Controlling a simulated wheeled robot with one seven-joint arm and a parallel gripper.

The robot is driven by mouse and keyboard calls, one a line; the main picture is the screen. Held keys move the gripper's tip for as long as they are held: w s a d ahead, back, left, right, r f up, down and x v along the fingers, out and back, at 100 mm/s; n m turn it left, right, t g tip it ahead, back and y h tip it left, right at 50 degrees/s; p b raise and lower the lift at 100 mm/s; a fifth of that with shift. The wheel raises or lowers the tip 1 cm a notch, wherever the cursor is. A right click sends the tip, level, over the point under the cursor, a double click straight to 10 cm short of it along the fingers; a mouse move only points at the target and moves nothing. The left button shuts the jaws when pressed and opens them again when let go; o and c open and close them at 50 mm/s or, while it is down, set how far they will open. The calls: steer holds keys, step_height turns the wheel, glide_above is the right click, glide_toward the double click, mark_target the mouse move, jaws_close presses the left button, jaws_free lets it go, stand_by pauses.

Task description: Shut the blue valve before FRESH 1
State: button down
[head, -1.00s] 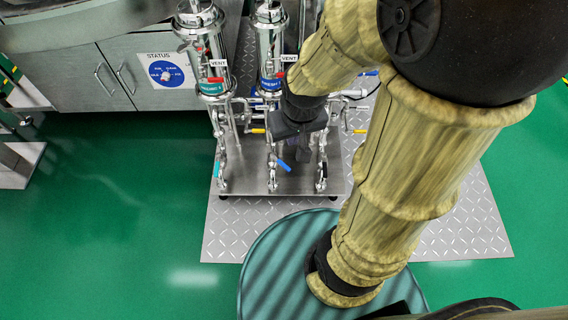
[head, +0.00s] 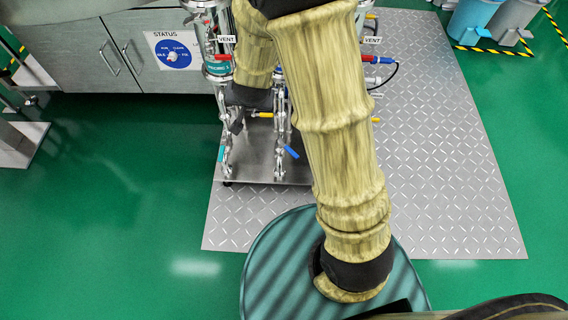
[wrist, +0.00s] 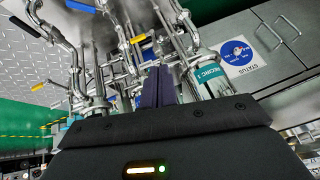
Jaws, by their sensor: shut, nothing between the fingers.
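The blue valve handle (head: 291,152) shows low on the middle pipe of the metal rig, tilted across the pipe, down to the right. A blue handle (wrist: 81,6) is at the top left edge of the wrist view; I cannot tell whether it is the same one. My gripper (head: 237,124) is by the left pipe, left of and above the blue handle and apart from it. In the wrist view its dark fingers (wrist: 158,75) are together and empty. My arm hides the middle canister and its label.
The left canister (wrist: 208,72) has a teal label. A teal handle (head: 221,153) is low on the left pipe. A yellow handle (head: 262,115) and a red one (head: 375,59) are near my arm. A cabinet (head: 90,50) stands behind left; the diamond plate (head: 450,170) at right is clear.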

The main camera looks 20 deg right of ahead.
steer(key=w+a+f+m+t+h+b, duration=0.1)
steer(key=w+a+f+m+h+b, duration=0.15)
steer(key=f, duration=0.55)
steer(key=w+a+f+m+t+h+b, duration=0.1)
steer(key=w+a+f+m+h+b, duration=0.15)
steer(key=f, duration=0.65)
steer(key=s+d+f+m+h+b, duration=0.1)
steer(key=s+f+m+h+b, duration=0.2)
steer(key=s+f+h+b, duration=0.3)
steer(key=s+f+h, duration=0.5)
steer(key=s+f, duration=0.2)
steer(key=s, duration=0.1)
steer(key=shift+d+f, duration=0.35)
steer(key=b, duration=0.8)
glide_toward(291, 154)
steer(key=x, duration=0.6)
steer(key=shift+w+d+f, duration=0.25)
steer(key=shift+w+d, duration=0.05)
